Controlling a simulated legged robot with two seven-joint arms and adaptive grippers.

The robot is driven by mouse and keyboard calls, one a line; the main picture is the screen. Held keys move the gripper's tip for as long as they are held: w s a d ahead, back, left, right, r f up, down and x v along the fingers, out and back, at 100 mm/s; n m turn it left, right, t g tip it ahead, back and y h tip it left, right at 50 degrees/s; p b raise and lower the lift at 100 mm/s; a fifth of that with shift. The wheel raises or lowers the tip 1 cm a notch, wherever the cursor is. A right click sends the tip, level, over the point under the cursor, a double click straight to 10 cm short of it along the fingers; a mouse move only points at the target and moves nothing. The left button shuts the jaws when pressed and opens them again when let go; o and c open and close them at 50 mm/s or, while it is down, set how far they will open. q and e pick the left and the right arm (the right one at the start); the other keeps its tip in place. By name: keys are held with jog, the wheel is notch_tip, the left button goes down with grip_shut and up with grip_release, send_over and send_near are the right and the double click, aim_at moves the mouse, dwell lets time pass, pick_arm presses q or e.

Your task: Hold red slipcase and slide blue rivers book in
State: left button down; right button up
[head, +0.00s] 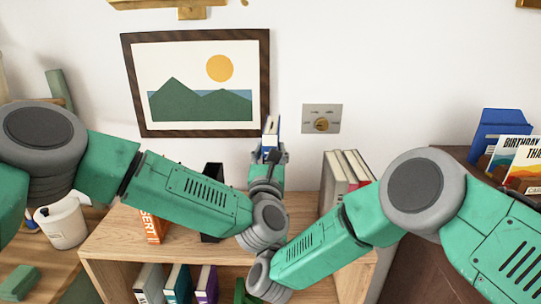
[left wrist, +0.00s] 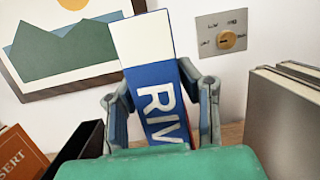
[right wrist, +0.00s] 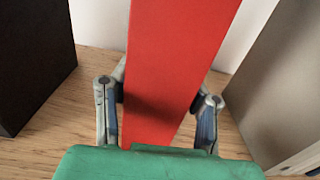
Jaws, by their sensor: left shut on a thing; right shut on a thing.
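The blue rivers book (left wrist: 158,92) has a white top band and large white letters "RIV" on its spine. My left gripper (left wrist: 158,88) is shut on it, with a finger on each side. In the head view the book (head: 271,128) stands nearly upright above my left gripper (head: 268,157). The red slipcase (right wrist: 176,60) fills the middle of the right wrist view. My right gripper (right wrist: 162,92) is shut on it, one finger on each side. In the head view the slipcase and right gripper fingers are hidden behind my arms. I cannot tell how far the book is in the slipcase.
A black holder (head: 212,180) and an orange book (head: 150,227) stand left on the wooden shelf top (head: 115,235). Grey books (head: 335,180) stand at right. A framed picture (head: 198,84) and a dial plate (head: 321,118) are on the wall behind. Books fill the lower shelf.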

aim_at(271, 129)
pick_arm(q)
jog(key=shift+r, duration=3.25)
notch_tip(271, 129, down, 8)
jog(key=shift+f, duration=0.2)
dwell(3.2)
jog(key=c, duration=1.1)
grip_release()
jog(key=shift+c, duration=0.2)
jog(key=shift+o, duration=0.4)
jog(key=shift+f, duration=0.15)
notch_tip(271, 129, up, 10)
jog(key=shift+w+r, duration=0.1)
